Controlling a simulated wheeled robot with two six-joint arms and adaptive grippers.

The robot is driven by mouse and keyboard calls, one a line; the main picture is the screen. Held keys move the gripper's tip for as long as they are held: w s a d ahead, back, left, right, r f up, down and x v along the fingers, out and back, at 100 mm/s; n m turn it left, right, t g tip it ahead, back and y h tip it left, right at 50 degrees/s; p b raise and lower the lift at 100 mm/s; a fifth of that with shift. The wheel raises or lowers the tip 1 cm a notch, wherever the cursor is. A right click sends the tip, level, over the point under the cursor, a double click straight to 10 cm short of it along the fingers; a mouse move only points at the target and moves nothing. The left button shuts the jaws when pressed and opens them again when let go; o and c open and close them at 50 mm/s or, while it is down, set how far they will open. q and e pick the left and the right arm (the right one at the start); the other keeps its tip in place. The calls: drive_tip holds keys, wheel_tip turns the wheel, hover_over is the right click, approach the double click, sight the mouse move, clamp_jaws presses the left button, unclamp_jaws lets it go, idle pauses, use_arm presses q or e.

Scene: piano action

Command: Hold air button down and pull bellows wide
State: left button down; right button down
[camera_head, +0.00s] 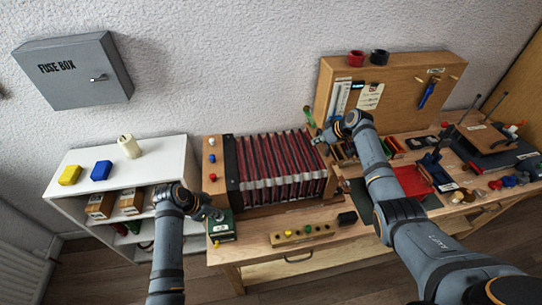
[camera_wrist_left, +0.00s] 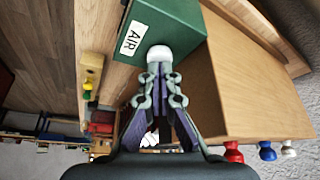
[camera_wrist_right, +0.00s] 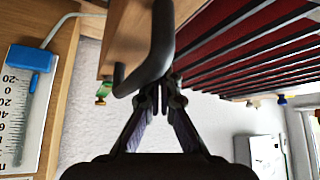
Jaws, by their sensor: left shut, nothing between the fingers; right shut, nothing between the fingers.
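The bellows (camera_head: 278,166), red and dark with pale edging, stand spread in pleats on the bench, and part of them shows in the right wrist view (camera_wrist_right: 250,50). The green air box (camera_head: 222,228) is at their front left; the left wrist view shows its AIR label (camera_wrist_left: 132,38) and the white air button (camera_wrist_left: 160,53). My left gripper (camera_wrist_left: 160,70) is shut, its fingertips at the button and seemingly touching it. My right gripper (camera_wrist_right: 162,82) is shut at the black handle (camera_wrist_right: 158,50) on the bellows' wooden end board; whether it touches the handle I cannot tell.
A wooden strip with coloured knobs (camera_head: 305,233) lies at the bench front. A pegboard (camera_head: 400,85) stands behind my right arm, and tools crowd the bench's right side. A white shelf (camera_head: 130,165) stands left. A fuse box (camera_head: 75,70) hangs on the wall.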

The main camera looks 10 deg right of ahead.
drive_tip(key=shift+a, duration=0.15)
drive_tip(key=shift+a, duration=0.8)
wheel_tip(320, 180, up, 7)
idle(0.5)
